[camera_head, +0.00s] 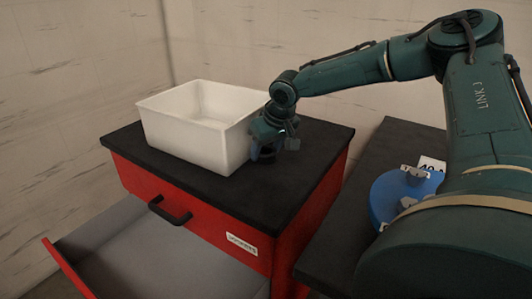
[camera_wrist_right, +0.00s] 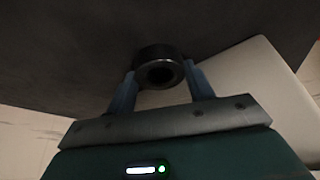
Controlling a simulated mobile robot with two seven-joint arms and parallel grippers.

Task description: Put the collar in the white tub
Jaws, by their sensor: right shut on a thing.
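The white tub (camera_head: 190,137) stands upright and open at the top on the black cabinet top in the head view. Its pale wall also shows at the right of the right wrist view (camera_wrist_right: 255,95). My right gripper (camera_head: 265,152) is low beside the tub's right side, outside it. In the right wrist view its blue fingers (camera_wrist_right: 160,82) are shut on the collar (camera_wrist_right: 158,51), a short black ring with a hole through it. In the head view the collar is hard to tell from the dark gripper. My left gripper is in neither view.
The red cabinet (camera_head: 290,235) has a black top (camera_head: 315,143) and an open, grey-lined drawer (camera_head: 150,262) at its front. A dark bench (camera_head: 345,225) at the right carries a blue round thing (camera_head: 385,195) with labels, partly hidden by my right arm.

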